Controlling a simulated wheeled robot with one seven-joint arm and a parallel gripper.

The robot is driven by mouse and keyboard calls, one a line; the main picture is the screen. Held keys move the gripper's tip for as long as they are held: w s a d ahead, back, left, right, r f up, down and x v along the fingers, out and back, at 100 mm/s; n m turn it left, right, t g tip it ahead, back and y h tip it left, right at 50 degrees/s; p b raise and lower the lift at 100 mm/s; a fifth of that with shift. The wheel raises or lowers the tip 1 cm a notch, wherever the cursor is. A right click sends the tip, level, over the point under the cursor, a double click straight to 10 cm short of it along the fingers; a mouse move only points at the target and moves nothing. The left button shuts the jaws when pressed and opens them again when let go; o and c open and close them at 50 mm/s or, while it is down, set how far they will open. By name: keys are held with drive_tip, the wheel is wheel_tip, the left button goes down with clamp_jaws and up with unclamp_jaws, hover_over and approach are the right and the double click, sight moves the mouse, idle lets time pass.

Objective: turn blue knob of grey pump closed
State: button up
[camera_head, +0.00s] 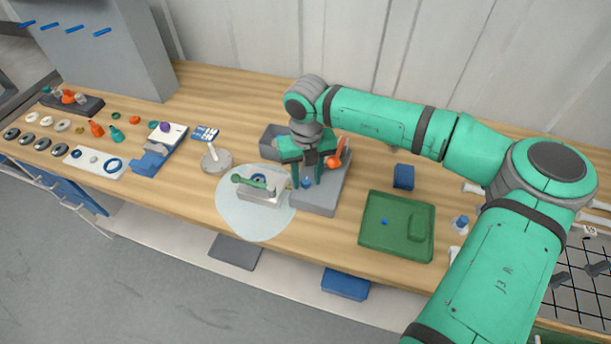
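The grey pump (316,203) is a grey block near the middle of the wooden bench. Its small blue knob (307,183) sits on top, towards the left. My gripper (308,184) points down over the pump, with one green finger on each side of the blue knob. The fingers look apart, with a gap between them and the knob, so the gripper seems open. The knob's exact turn is too small to tell. An orange part (337,156) stands on or behind the pump, partly hidden by the gripper.
A grey device with a green handle (252,181) rests on a pale round mat (243,221) just left of the pump. A green tray (374,243) and a blue block (404,177) lie to the right. A grey bin (270,150) stands behind. My arm reaches in from the right.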

sight(306, 181)
idle(0.3)
wheel_tip(306, 181, up, 11)
idle(0.5)
drive_tip(key=shift+a+f, duration=0.1)
drive_tip(key=shift+f, duration=0.05)
